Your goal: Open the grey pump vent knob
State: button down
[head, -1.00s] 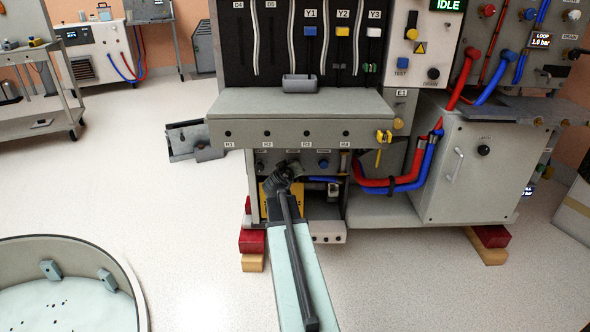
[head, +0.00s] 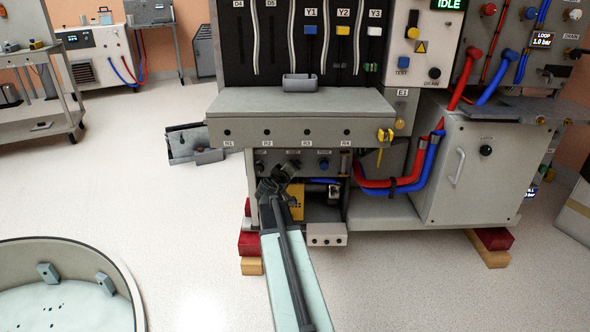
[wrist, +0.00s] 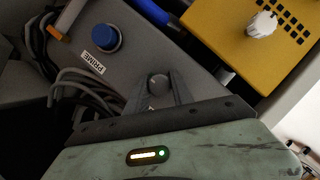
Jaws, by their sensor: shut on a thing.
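The grey pump vent knob (wrist: 158,82) shows in the wrist view as a small round dark-grey knob on a grey panel. My gripper (wrist: 158,88) has its two dark fingers on either side of it, shut on it. In the head view my gripper (head: 291,167) reaches under the bench ledge, at the row of small knobs below the R2 and R3 labels. The grey knob itself is hidden there behind my gripper. I cannot tell how far the knob is turned.
A blue knob (wrist: 107,38) labelled PRIME is up and left of the grey knob. A yellow box (wrist: 245,45) with a white knob is to the right. Grey cables (wrist: 85,85) run at the left. Red hoses (head: 385,178) hang right of the bay. Open floor lies in front.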

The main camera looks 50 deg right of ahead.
jog(key=shift+s+d, duration=0.2)
jog(key=c, duration=1.1)
grip_release()
jog(key=shift+w, duration=0.1)
jog(key=shift+a, duration=0.1)
jog(key=shift+a, duration=0.1)
jog(key=p+v, duration=0.1)
jog(key=v, duration=0.6)
jog(key=shift+s+a+p, duration=0.2)
jog(key=shift+a+p, duration=0.05)
jog(key=shift+p, duration=0.15)
jog(key=shift+r, duration=0.15)
